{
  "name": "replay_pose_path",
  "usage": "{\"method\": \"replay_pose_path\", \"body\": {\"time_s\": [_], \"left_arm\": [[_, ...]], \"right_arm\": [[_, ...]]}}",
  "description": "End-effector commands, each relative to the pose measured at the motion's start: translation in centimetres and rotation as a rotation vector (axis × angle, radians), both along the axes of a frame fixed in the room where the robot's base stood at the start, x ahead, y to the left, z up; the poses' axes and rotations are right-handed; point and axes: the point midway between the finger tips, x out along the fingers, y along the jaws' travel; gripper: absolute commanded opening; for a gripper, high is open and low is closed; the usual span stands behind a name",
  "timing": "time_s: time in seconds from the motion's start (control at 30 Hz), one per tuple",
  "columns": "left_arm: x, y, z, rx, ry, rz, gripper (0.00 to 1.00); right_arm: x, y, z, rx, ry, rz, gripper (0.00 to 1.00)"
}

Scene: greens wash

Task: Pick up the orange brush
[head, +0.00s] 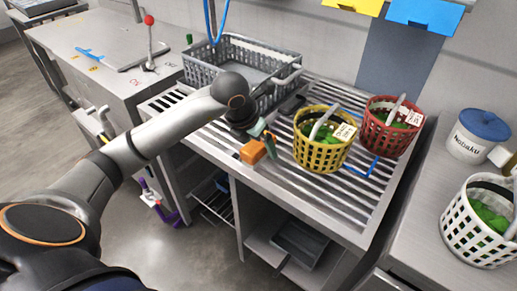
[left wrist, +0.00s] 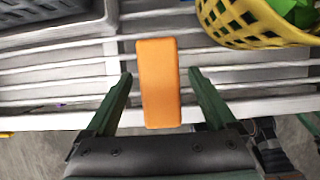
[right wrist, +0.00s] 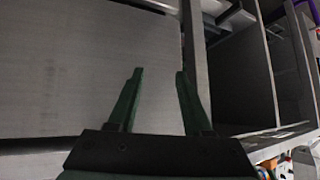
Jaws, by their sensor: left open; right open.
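An orange brush (head: 253,152) lies on the slatted metal rack near its front edge, left of the yellow basket. In the left wrist view the orange brush (left wrist: 158,83) is a plain orange block seen from above, lying between my open fingers. My left gripper (head: 262,135) is open just above the brush; its fingers show on either side of it in the left wrist view (left wrist: 160,80), with gaps on both sides. My right gripper (right wrist: 157,72) is open and empty, facing a plain grey panel.
A yellow basket (head: 318,152) and a red basket (head: 388,138) of greens stand to the right. A grey crate (head: 205,71) stands behind. A white basket (head: 455,238) and a lidded jar (head: 468,148) are at far right. The front-right slats (head: 345,220) are clear.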

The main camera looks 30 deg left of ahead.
Motion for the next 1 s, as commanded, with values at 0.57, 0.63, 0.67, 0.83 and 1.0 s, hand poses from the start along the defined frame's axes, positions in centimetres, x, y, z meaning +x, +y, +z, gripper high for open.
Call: {"method": "replay_pose_path", "body": {"time_s": [0.57,0.63,0.67,0.83,1.0], "left_arm": [[-0.01,0.00,0.00,0.000,0.000,0.000,0.34],[-0.01,0.00,0.00,0.000,0.000,0.000,0.26],[-0.01,0.00,0.00,0.000,0.000,0.000,0.23],[-0.01,-0.01,0.00,0.000,0.001,0.000,0.03],[0.00,-0.01,0.01,0.000,0.000,0.000,0.00]], "right_arm": [[-0.02,0.02,-0.05,0.000,0.001,0.001,0.50],[-0.03,0.03,-0.05,0.000,0.001,0.001,0.50],[-0.03,0.03,-0.05,0.000,0.001,0.001,0.50],[-0.04,0.03,-0.06,0.000,0.001,0.001,0.50],[-0.04,0.04,-0.06,0.000,0.002,0.001,0.50]]}}
